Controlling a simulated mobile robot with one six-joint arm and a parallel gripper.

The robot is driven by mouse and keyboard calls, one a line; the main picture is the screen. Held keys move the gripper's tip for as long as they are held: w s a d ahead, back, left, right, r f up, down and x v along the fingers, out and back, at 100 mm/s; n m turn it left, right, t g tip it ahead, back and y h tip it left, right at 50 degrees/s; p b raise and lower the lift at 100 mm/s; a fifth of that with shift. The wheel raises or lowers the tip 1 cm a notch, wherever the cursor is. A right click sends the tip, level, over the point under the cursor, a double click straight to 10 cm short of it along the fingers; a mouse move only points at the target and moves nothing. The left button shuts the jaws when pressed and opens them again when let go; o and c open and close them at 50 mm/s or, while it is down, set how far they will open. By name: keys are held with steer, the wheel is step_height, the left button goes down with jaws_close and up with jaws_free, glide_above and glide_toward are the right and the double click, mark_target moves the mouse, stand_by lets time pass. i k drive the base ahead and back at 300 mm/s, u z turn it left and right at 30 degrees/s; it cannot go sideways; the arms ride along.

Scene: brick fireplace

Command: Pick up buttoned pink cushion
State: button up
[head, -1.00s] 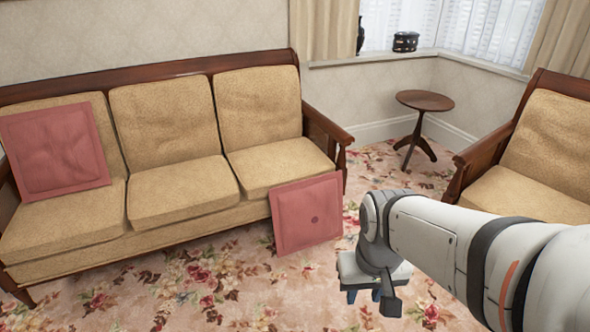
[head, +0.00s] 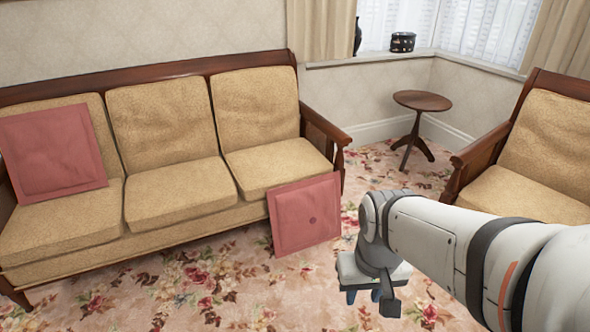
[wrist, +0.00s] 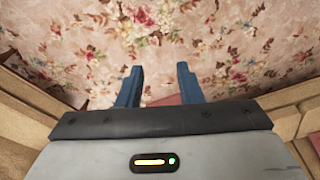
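The buttoned pink cushion (head: 290,216) stands tilted on the carpet, leaning against the front right of the sofa, its dark button showing. A second pink cushion (head: 52,150) without a visible button leans on the sofa's left seat. My gripper (head: 363,296) points down over the carpet, to the right of the buttoned cushion and apart from it. In the wrist view my gripper's blue fingers (wrist: 158,82) are spread with nothing held between them. A sliver of pink (wrist: 170,99) shows behind them, mostly hidden by the gripper body.
The tan sofa (head: 170,195) with wooden arms fills the left. An armchair (head: 530,185) stands at the right and a small round table (head: 422,102) in the back corner. Flowered carpet (head: 190,285) lies clear in front of the sofa.

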mark_target(305, 214)
steer(key=u, duration=1.7)
steer(key=i, duration=2.1)
steer(key=z, duration=2.7)
steer(key=i, duration=0.5)
steer(key=z, duration=0.05)
